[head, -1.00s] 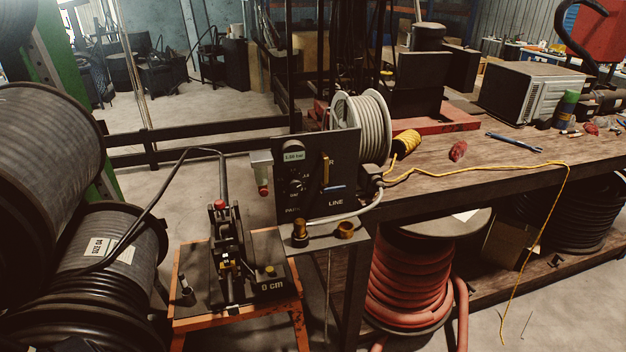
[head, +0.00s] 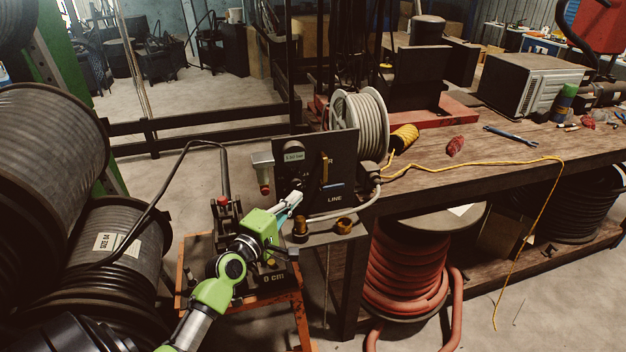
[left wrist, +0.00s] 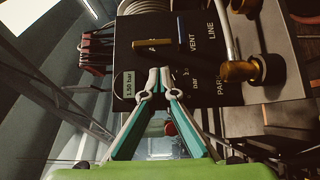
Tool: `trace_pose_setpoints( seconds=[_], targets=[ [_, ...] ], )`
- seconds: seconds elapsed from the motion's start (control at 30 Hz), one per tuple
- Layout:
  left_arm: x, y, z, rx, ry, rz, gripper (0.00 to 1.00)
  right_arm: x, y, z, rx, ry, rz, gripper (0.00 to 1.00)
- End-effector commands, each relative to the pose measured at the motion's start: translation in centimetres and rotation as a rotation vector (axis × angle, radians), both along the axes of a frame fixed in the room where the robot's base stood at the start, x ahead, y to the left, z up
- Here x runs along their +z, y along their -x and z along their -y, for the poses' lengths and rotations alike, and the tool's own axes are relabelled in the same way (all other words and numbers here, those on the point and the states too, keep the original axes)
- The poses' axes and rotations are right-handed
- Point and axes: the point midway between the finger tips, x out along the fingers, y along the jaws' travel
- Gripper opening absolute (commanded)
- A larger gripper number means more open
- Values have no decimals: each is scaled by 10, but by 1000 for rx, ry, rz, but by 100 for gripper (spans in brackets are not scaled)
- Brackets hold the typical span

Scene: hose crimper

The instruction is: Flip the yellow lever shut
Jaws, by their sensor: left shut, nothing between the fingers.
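The yellow lever (head: 324,168) stands upright on the dark panel (head: 345,147) at the end of the workbench. In the left wrist view the yellow lever (left wrist: 153,44) lies sideways near the top, close to the fingertips. My left gripper (head: 293,197) has a green body and teal-and-grey fingers. It is shut and empty, in front of the panel's lower left part and below the lever in the head view. In the left wrist view the gripper's tips (left wrist: 158,76) meet beside the gauge (left wrist: 129,85). I cannot tell whether they touch the panel. My right gripper is not in view.
A blue lever (head: 336,186) sits close beside the yellow one. Brass fittings (head: 344,226) and a pale hose are at the panel's foot. The orange-framed crimper stand (head: 296,290) is under my arm. A hose reel (head: 357,122) stands behind the panel.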

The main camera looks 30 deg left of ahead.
Motion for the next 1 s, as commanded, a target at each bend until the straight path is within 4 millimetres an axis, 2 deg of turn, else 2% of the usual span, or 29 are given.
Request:
trace_pose_setpoints(
  seconds=[0.2, 0.33, 0.7, 0.83, 1.0],
  targets=[
    [-1, -1, 0, -1, -3, -2, 0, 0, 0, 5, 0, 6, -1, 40],
    [0, -10, 0, -2, -4, -2, 0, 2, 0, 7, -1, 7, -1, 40],
    [0, -73, -5, -1, -6, -2, 0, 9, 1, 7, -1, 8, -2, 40],
    [-1, -89, -6, -1, -6, -2, 0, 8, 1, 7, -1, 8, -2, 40],
    [-2, -99, -7, -1, -6, -3, 0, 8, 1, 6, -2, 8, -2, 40]
  ],
)
